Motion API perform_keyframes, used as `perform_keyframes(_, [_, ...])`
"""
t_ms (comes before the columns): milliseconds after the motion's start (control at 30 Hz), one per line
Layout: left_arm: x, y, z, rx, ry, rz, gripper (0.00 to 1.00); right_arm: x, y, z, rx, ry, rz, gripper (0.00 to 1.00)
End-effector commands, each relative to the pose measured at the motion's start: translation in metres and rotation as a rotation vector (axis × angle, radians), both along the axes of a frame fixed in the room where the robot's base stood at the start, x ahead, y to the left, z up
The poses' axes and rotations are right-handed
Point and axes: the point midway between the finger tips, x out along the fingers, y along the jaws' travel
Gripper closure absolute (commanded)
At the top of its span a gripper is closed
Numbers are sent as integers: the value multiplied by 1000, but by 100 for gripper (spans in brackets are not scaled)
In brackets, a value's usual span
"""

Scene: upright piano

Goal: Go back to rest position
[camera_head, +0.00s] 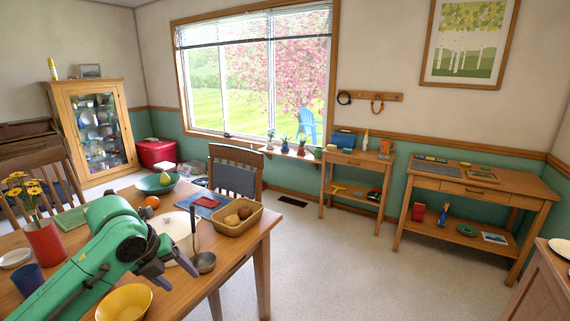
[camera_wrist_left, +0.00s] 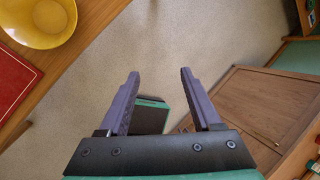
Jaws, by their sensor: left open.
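My left arm, green with a dark gripper, reaches in from the lower left over the dining table in the head view. Its gripper (camera_head: 176,272) is above the table's right end, close to a ladle (camera_head: 203,260) and a yellow bowl (camera_head: 124,302). In the left wrist view the two purple-grey fingers (camera_wrist_left: 159,72) are apart with nothing between them, over bare floor. The yellow bowl also shows there at the upper left (camera_wrist_left: 38,18). My right arm and gripper are not in view.
The dining table (camera_head: 238,250) holds a bread basket (camera_head: 236,215), a red vase (camera_head: 44,240) with yellow flowers and a teal bowl (camera_head: 157,184). A chair (camera_head: 236,180) stands behind it. Open floor (camera_head: 330,260) lies to the right, before a wooden side table (camera_head: 483,190).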

Motion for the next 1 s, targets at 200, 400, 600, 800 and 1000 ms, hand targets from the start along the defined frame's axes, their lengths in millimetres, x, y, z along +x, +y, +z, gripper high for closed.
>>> perform_keyframes(200, [42,14,-81,-243,53,465,35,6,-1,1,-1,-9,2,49])
perform_keyframes(400, [45,45,-212,-437,137,1030,35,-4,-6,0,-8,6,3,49])
perform_keyframes(600, [-36,75,-377,-531,208,1617,35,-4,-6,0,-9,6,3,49])
perform_keyframes(800, [-180,74,-499,-520,259,2035,35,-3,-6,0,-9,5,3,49])
perform_keyframes(1000, [-339,43,-564,-473,332,2329,35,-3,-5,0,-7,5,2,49])
